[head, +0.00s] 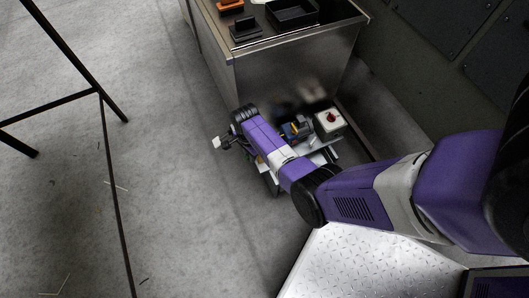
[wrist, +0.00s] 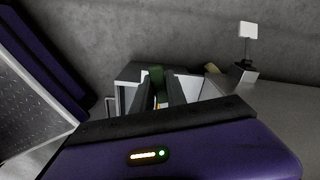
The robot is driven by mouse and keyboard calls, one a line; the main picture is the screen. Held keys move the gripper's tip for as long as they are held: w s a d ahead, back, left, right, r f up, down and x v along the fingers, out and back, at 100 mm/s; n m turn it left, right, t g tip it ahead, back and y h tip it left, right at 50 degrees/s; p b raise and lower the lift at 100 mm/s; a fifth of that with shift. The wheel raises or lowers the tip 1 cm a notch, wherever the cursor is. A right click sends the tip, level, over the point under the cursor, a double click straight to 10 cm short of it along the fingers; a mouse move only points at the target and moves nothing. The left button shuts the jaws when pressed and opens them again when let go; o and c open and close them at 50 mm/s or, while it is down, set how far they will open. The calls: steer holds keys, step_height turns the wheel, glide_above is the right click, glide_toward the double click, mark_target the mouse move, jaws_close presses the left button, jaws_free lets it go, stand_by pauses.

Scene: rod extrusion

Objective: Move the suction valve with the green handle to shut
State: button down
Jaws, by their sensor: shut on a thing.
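The green handle (wrist: 156,74) of the suction valve shows in the wrist view as a small dark green piece between my fingers. My gripper (wrist: 160,92) is shut on it. The valve body below is mostly hidden by the fingers and my wrist, so I cannot tell the handle's exact angle. In the head view my purple arm reaches down over the low machine and hides both the handle and my fingertips.
A white box with a red knob (head: 331,119) stands on the machine, right of my wrist. A metal cabinet (head: 290,72) with black trays stands behind. A small white plate on a post (wrist: 248,30) rises at right. Open concrete floor (head: 165,180) lies left.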

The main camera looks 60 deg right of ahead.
steer(key=shift+w+d+m, duration=0.2)
steer(key=shift+w+m, duration=0.3)
steer(key=shift+m, duration=0.5)
steer(key=shift+w+d+m, duration=0.1)
steer(key=shift+w+m, duration=0.1)
steer(key=shift+m, duration=0.3)
steer(key=c, duration=1.7)
jaws_free()
steer(key=shift+d, duration=0.1)
steer(key=shift+c, duration=0.2)
steer(key=o, duration=0.5)
